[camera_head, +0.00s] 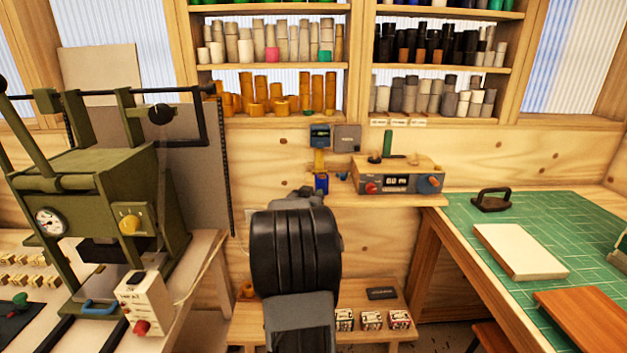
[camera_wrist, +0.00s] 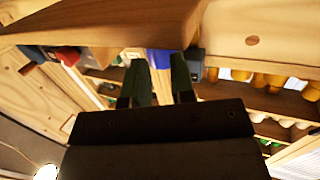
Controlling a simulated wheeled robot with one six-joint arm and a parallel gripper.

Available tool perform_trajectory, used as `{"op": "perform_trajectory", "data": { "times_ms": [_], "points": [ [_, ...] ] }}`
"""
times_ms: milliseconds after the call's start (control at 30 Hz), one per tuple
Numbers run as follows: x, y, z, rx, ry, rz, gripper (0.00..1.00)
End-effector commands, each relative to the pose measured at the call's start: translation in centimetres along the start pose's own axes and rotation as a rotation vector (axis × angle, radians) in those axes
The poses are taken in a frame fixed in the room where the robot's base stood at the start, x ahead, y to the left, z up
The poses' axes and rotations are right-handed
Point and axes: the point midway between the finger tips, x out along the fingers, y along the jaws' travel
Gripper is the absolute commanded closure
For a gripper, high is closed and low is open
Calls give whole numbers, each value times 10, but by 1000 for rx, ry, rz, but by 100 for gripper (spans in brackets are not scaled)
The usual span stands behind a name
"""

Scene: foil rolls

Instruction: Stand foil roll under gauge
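The gauge is most likely the small blue box with a screen (camera_head: 320,136) on the back wall, with a yellow strip (camera_head: 319,160) below it. A bright blue piece (camera_head: 321,184) is under the strip, at the left end of the wall shelf; I cannot tell whether it is a roll. It shows in the wrist view (camera_wrist: 160,62) between the fingers of my gripper (camera_wrist: 161,72). The fingers are apart, with a gap seen between them, and no roll is clearly in their grip. In the head view my arm partly hides the gripper. A green roll (camera_head: 387,142) stands upright on the control box.
The control box (camera_head: 398,177) with red and blue knobs sits on the wall shelf. Racks (camera_head: 345,60) of many rolls are above. A green press (camera_head: 115,190) stands left. A bench with a green mat (camera_head: 470,222) is right. A low shelf (camera_head: 380,308) holds small boxes.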

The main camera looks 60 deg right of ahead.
Motion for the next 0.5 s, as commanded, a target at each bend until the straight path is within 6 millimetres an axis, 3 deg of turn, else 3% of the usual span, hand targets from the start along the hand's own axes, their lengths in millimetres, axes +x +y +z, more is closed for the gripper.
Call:
{"op": "perform_trajectory", "data": {
  "times_ms": [500],
  "points": [
    [22, -5, 0, -1, -1, 0, 77]
  ]
}}
